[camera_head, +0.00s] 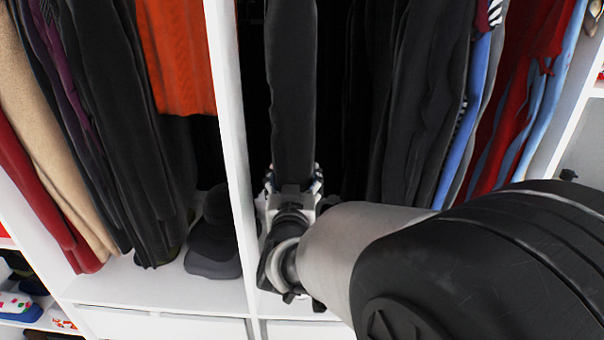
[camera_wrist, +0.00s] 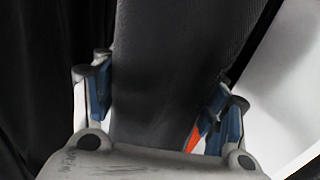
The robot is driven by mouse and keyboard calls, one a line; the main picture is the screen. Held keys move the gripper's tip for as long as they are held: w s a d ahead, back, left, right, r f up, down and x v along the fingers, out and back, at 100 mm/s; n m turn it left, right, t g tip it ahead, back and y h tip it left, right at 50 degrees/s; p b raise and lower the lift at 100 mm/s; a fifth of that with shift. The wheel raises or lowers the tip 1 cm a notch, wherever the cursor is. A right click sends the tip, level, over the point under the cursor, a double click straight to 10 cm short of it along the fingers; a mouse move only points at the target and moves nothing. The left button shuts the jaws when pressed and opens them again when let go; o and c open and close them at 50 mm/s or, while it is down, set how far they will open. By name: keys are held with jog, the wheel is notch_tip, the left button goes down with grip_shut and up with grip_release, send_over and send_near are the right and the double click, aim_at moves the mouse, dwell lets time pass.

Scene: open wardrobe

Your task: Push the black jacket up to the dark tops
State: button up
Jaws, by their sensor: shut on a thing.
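The black jacket (camera_head: 292,90) hangs just right of the white upright divider in the head view. It fills the middle of the wrist view (camera_wrist: 175,75). My gripper (camera_head: 293,182) is at the jacket's lower end, with one finger on each side of it. In the wrist view my gripper (camera_wrist: 158,102) has its blue-padded fingers at the jacket's two edges, shut on it. The dark tops (camera_head: 425,90) hang to the right in the same bay, with a dark gap between them and the jacket. The hangers and rail are out of view.
The white divider (camera_head: 228,110) stands close to the left of the jacket. Beyond it hang an orange garment (camera_head: 176,55) and dark clothes, with a dark cap (camera_head: 213,235) on the shelf below. Blue (camera_head: 470,110) and red garments (camera_head: 525,80) hang right of the dark tops.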

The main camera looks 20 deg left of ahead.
jog(key=w+d+b, duration=0.1)
jog(key=d+b, duration=0.2)
jog(key=d, duration=0.3)
jog(key=shift+w, duration=0.25)
jog(key=o, duration=1.4)
jog(key=shift+d+r, duration=0.1)
jog(key=shift+d, duration=0.1)
jog(key=o, duration=0.4)
jog(key=shift+a, duration=0.1)
jog(key=v, duration=1.2)
